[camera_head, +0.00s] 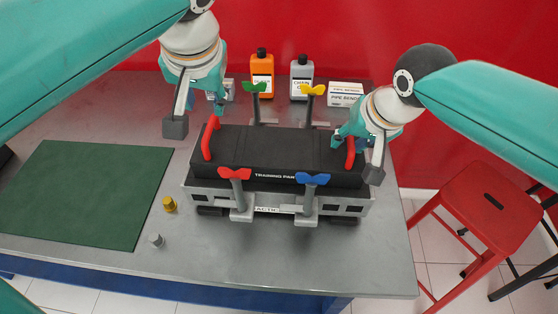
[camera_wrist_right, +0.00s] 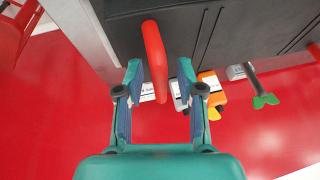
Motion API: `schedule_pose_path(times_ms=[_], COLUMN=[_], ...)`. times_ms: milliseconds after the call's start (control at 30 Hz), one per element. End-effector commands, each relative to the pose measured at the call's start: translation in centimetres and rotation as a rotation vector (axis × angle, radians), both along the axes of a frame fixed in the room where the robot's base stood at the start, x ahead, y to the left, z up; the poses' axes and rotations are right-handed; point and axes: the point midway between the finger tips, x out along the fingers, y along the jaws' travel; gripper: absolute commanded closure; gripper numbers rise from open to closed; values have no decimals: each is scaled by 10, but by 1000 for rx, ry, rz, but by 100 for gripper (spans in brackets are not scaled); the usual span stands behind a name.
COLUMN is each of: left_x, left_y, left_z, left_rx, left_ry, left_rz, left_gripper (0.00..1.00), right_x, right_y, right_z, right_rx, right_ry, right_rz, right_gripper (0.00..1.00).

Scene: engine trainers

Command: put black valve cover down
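The black valve cover (camera_head: 270,150) lies on the silver engine block (camera_head: 335,196) in the middle of the table. It has a red handle at its left end (camera_head: 210,138) and another at its right end (camera_head: 351,153). My left gripper (camera_head: 197,118) is open and empty, above and left of the left handle, apart from it. My right gripper (camera_head: 357,157) is open at the right handle. In the right wrist view, that red handle (camera_wrist_right: 156,58) stands between the spread fingers, with gaps on both sides. The cover's underside is hidden.
Clamps with red (camera_head: 235,174), blue (camera_head: 312,179), green (camera_head: 255,87) and yellow (camera_head: 313,90) knobs stand around the block. Orange (camera_head: 262,70) and grey (camera_head: 301,75) bottles and a white box (camera_head: 346,90) stand behind. A green mat (camera_head: 90,190) lies clear at left.

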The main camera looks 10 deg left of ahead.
Motion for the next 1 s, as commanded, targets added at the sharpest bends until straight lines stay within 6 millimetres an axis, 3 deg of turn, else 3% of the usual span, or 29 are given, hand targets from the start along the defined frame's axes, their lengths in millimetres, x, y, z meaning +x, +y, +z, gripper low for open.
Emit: schedule_pose_path(times_ms=[167, 600, 800, 1000], left_x=[-1, -1, -1, 0], left_y=[-1, 0, 0, 0], left_z=[2, 2, 1, 1], left_rx=[-1, 0, 0, 0], left_ry=[-1, -1, -1, -1], left_rz=[-1, 0, 0, 0], left_gripper=[62, 62, 62, 62], right_x=[-6, -37, -43, -44], right_y=[-3, -19, -23, -23], right_z=[18, 92, 105, 106], right_rx=[2, 3, 1, 1], right_ry=[-5, -4, -2, 0], right_rz=[0, 1, 0, 0], right_gripper=[62, 62, 62, 62])
